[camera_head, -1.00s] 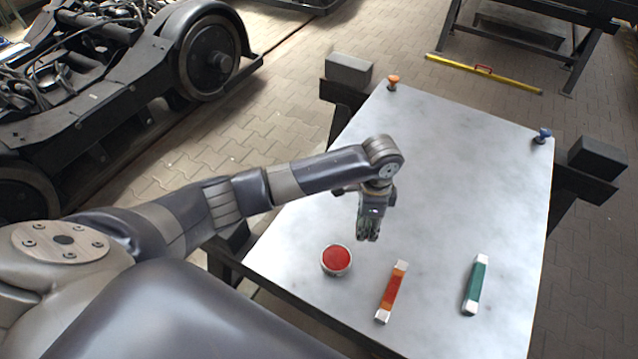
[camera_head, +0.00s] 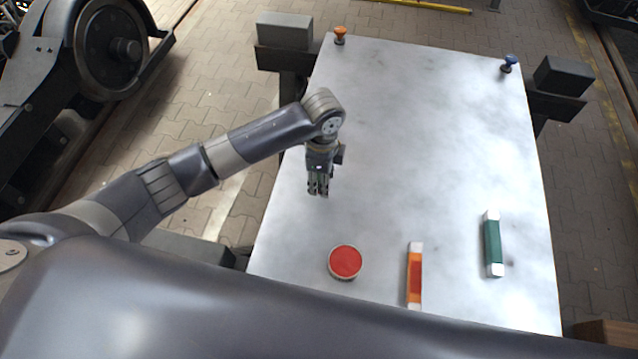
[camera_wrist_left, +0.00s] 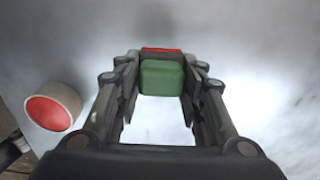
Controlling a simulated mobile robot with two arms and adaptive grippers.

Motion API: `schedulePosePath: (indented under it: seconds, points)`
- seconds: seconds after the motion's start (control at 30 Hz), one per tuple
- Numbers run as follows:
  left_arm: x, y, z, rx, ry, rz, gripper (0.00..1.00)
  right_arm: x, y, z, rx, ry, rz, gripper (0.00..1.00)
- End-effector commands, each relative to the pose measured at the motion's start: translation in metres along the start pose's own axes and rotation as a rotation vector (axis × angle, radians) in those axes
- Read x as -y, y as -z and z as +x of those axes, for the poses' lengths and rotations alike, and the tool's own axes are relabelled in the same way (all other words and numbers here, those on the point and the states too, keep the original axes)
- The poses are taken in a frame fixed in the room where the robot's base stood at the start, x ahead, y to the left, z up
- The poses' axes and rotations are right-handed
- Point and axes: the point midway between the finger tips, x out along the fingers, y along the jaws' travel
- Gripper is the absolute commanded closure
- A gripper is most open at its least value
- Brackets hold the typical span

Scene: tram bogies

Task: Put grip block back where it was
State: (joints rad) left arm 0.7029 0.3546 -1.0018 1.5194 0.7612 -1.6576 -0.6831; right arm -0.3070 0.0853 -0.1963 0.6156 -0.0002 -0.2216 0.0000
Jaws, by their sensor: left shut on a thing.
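My left gripper (camera_head: 318,192) is over the left half of the grey table (camera_head: 420,130), its fingers pointing down. In the left wrist view its fingers (camera_wrist_left: 161,85) are shut on the grip block (camera_wrist_left: 162,78), a small green block with a red strip along its far edge. The block can hardly be made out in the head view. Its height above the table is hard to judge. A round tin with a red top (camera_head: 345,262) stands nearer than the gripper; it also shows at the left of the wrist view (camera_wrist_left: 55,108). My right gripper is not in view.
An orange bar with white ends (camera_head: 414,275) and a green bar with white ends (camera_head: 493,244) lie at the near right. An orange knob (camera_head: 340,36) and a blue knob (camera_head: 509,64) stand at the far corners. The table's middle and far part are clear.

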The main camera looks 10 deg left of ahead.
Motion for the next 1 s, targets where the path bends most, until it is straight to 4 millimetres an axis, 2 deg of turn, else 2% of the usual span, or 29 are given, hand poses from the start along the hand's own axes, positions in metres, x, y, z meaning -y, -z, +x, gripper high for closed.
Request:
schedulePosePath:
  seconds: [0.33, 0.73, 0.77, 0.83, 1.0]
  points:
    - [0.0, 0.0, 0.04, 0.0, 0.001, -0.001, 0.83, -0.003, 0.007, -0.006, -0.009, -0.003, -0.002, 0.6]
    - [0.001, 0.0, 0.047, 0.0, 0.002, -0.001, 0.83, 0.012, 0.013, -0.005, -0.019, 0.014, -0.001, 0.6]
    - [0.001, 0.0, 0.046, 0.0, 0.002, -0.001, 0.59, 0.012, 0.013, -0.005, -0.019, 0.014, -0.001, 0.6]
    - [0.001, 0.0, 0.046, 0.0, 0.002, -0.001, 0.44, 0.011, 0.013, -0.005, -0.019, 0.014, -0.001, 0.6]
    - [0.001, 0.0, 0.046, 0.0, 0.002, -0.001, 0.44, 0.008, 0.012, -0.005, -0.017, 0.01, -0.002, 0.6]
